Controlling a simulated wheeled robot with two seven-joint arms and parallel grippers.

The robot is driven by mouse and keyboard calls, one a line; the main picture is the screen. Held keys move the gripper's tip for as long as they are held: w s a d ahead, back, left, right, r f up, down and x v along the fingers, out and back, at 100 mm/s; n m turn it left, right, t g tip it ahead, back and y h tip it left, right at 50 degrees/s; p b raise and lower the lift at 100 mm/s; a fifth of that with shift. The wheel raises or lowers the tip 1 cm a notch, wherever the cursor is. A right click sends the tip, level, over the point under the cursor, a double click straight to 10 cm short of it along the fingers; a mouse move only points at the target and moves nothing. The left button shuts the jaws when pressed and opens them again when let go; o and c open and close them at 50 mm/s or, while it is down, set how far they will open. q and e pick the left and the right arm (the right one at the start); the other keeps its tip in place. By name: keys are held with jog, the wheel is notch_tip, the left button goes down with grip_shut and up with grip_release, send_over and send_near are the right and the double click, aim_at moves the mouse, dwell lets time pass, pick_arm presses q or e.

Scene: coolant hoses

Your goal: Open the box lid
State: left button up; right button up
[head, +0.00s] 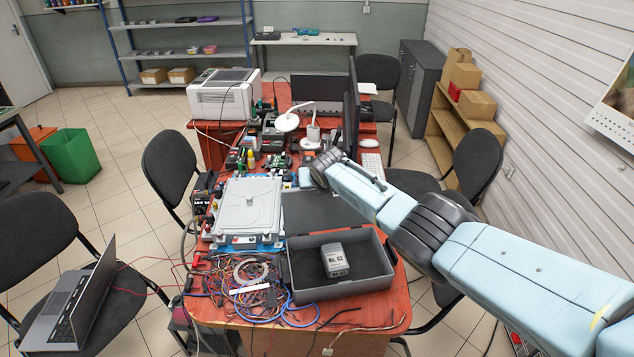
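A dark grey open-topped box (298,286) stands at the front of the red table, with a small grey device (334,260) inside. Directly behind it is a flat dark panel (312,212), which looks like its lid swung back; I cannot tell whether it is joined to the box. My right arm comes in from the right. Its gripper (312,172) is at the panel's far edge, beside a small pale blue piece. Its fingers are too small and hidden to tell whether they are open or touching the panel. My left gripper is out of view.
A light grey case (249,208) on a blue base is left of the panel. Tangled wires (245,280) cover the table's front left. A white lamp (287,122), monitors and a printer (223,97) stand farther back. Chairs surround the table.

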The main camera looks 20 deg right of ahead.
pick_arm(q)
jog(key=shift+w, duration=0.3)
pick_arm(e)
jog(key=shift+w+r, duration=0.1)
jog(key=shift+r, duration=0.05)
jog(key=o, duration=1.4)
pick_arm(q)
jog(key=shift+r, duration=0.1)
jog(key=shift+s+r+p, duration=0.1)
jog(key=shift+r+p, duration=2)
jog(key=shift+p, duration=0.05)
pick_arm(e)
jog(key=v, duration=1.3)
jog(key=shift+s, duration=0.25)
